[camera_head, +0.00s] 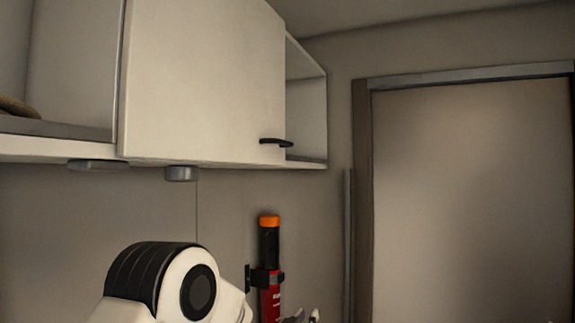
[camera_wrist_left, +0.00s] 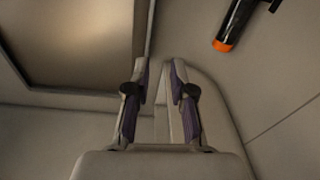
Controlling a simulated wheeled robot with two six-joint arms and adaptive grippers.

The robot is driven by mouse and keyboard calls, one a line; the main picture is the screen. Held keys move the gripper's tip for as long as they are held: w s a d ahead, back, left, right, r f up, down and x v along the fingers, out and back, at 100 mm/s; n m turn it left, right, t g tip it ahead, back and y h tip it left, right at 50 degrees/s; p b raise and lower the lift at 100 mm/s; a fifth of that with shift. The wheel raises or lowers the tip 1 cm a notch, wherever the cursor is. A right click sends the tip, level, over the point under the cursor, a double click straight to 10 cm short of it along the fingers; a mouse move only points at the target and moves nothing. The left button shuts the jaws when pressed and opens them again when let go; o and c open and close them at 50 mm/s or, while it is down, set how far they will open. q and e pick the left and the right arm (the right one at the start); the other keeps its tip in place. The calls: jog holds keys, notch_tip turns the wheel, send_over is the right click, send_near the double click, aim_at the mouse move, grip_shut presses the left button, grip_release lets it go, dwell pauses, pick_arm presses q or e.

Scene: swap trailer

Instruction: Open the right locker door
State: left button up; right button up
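The white locker door (camera_head: 205,80) fills the upper middle of the head view. A dark handle (camera_head: 276,142) sits at its lower right corner. To the right of the door, an open gap shows the pale locker interior (camera_head: 306,110). My left gripper (camera_head: 303,317) only just shows at the bottom edge of the head view, well below the handle. In the left wrist view its two fingers (camera_wrist_left: 160,65) stand apart with nothing between them. The handle does not show in the wrist view. My right gripper is in neither view.
An open compartment (camera_head: 72,65) lies left of the door. A red and black cylinder with an orange cap (camera_head: 269,222) is held on the wall below the locker; its orange end also shows in the wrist view (camera_wrist_left: 224,44). A large framed panel (camera_head: 470,200) stands at right.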

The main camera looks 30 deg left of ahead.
pick_arm(q)
notch_tip(320, 180, up, 14)
jog(key=a+t+y, duration=0.1)
jog(key=t, duration=0.2)
jog(key=n+t+y+p, duration=0.1)
jog(key=n+t+y, duration=0.2)
jog(key=t, duration=0.1)
send_near(284, 143)
jog(key=w+a+r, duration=0.1)
jog(key=w+r, duration=0.1)
jog(key=w, duration=0.1)
jog(key=p+x, duration=0.5)
jog(key=x, duration=0.2)
jog(key=shift+w+r+p, duration=0.1)
jog(key=shift+r+p, duration=0.05)
jog(key=shift+p, duration=0.2)
jog(key=shift+w+a, duration=0.1)
grip_shut()
